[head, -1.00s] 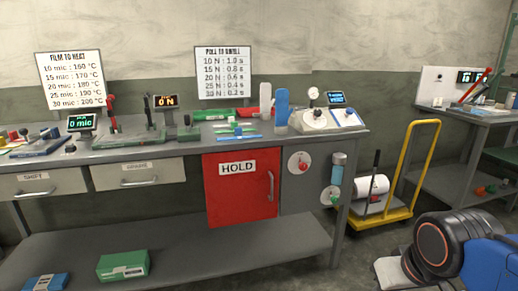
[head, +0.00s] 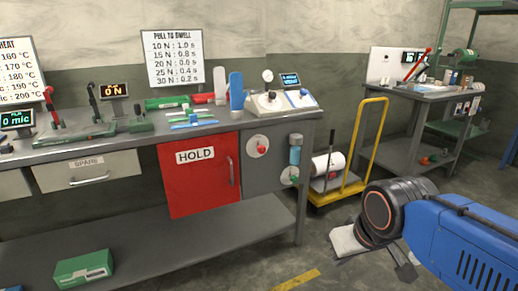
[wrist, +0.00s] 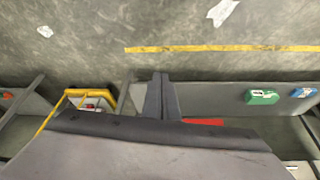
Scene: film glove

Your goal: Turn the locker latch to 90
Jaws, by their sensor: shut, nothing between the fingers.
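The red locker door marked HOLD (head: 199,176) is shut under the bench, with an upright handle (head: 230,171) at its right edge. My gripper (wrist: 160,78) is shut and empty in the wrist view, above the floor and apart from the locker. In the head view my arm reaches in from the lower right.
A yellow trolley (head: 369,150) with a white roll (head: 328,165) stands right of the bench. A green box (head: 84,268) lies on the lower shelf (head: 180,240). Floor in front is open, with a yellow line (head: 296,280).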

